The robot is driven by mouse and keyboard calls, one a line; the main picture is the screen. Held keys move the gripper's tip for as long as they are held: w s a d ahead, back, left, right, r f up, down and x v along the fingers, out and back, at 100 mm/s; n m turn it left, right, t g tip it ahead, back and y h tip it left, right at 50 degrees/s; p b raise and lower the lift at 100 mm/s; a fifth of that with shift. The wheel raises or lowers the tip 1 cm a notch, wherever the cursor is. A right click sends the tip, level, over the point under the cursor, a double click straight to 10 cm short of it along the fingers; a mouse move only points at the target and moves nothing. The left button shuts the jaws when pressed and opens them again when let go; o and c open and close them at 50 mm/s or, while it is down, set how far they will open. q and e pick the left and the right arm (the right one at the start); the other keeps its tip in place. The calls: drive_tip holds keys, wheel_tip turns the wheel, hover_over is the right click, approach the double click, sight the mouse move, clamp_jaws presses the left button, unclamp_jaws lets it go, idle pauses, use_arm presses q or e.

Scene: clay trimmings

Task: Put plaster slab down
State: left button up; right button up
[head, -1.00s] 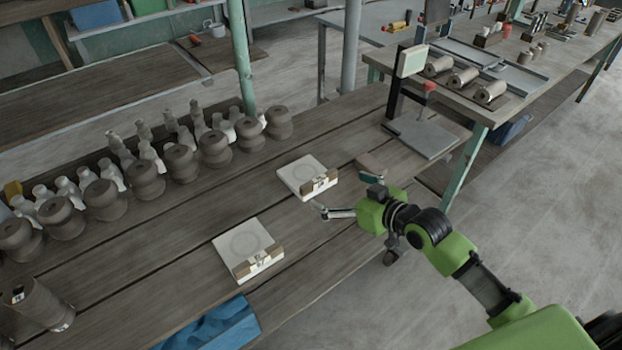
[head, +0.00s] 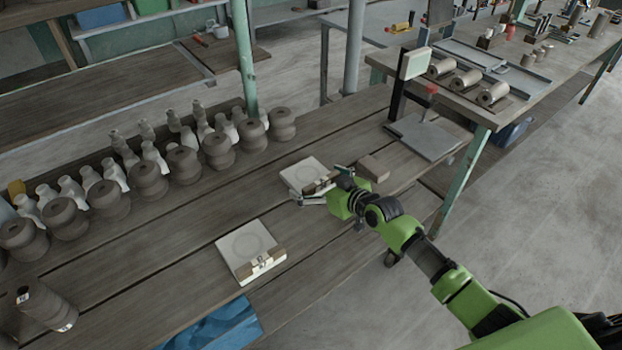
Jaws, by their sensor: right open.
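Two white plaster slabs lie flat on the wooden table (head: 340,125), each with a faint round mark and a brown block with a small tag at its front edge. The far plaster slab (head: 303,172) is beside my right gripper (head: 318,186). My right gripper is open, with one finger on each side of the slab's front corner and block; I cannot tell whether they touch. The near plaster slab (head: 242,246) lies apart, closer to the table's front edge. My left gripper is not in view.
A brown block (head: 373,168) lies just right of my gripper. A scale-like stand with a grey plate (head: 425,137) is further right. Dark clay pots (head: 184,164) and white bottles line the left. Table between the slabs is clear.

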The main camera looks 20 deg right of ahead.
drive_tip(key=shift+w+a+f, duration=0.15)
drive_tip(key=shift+w+f, duration=0.05)
drive_tip(key=shift+w, duration=0.15)
drive_tip(key=c, duration=1.4)
drive_tip(key=shift+r, duration=0.15)
drive_tip(key=shift+c, duration=0.8)
